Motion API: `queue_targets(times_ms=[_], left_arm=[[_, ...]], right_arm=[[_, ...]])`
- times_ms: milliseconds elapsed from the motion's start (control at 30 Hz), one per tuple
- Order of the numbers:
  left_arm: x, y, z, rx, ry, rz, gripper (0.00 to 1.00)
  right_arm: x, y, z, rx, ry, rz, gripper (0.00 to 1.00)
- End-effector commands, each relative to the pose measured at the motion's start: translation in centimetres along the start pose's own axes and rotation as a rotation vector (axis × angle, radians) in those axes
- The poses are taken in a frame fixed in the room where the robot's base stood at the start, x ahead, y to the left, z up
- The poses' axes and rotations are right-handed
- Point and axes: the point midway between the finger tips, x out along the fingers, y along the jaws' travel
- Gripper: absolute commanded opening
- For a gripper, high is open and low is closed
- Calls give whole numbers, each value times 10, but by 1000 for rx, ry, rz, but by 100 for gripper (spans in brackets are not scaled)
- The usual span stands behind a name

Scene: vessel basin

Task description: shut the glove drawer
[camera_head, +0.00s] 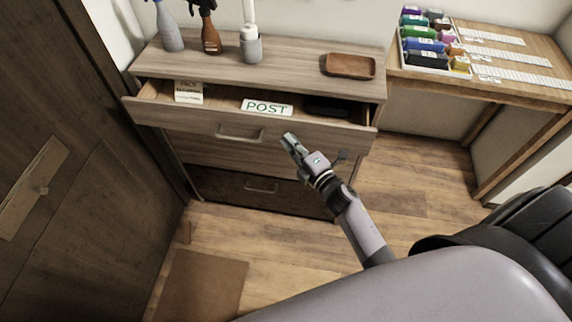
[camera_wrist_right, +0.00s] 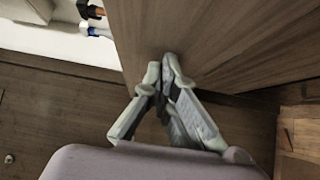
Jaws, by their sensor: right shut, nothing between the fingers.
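A wooden dresser (camera_head: 275,65) has its top drawer (camera_head: 190,118) pulled open. This is the only drawer that stands out, and no glove label shows on it. A white sign reading POST (camera_head: 267,107), a small pale box (camera_head: 188,92) and a dark object (camera_head: 328,107) lie in it. Its metal handle (camera_head: 240,133) is on the front. My right gripper (camera_head: 287,139) is shut and empty, at the drawer front just right of the handle. In the right wrist view its fingertips (camera_wrist_right: 167,62) are close to a wooden panel (camera_wrist_right: 215,45); contact cannot be told. My left gripper is out of view.
Spray bottles (camera_head: 169,28), a pale bottle (camera_head: 250,45) and a brown tray (camera_head: 349,66) stand on the dresser top. A lower dark drawer (camera_head: 225,187) is shut. A dark wooden door (camera_head: 60,200) is at left.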

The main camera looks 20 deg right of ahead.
Motion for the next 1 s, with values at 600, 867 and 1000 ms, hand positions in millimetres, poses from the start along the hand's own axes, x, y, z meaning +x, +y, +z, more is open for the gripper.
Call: queue_targets(times_ms=[600,867,1000], left_arm=[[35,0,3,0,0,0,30],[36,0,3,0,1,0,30],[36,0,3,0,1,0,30]], right_arm=[[74,-1,74,-2,0,0,0],[79,0,79,-1,-2,0,0],[79,1,80,-1,-2,2,0]])
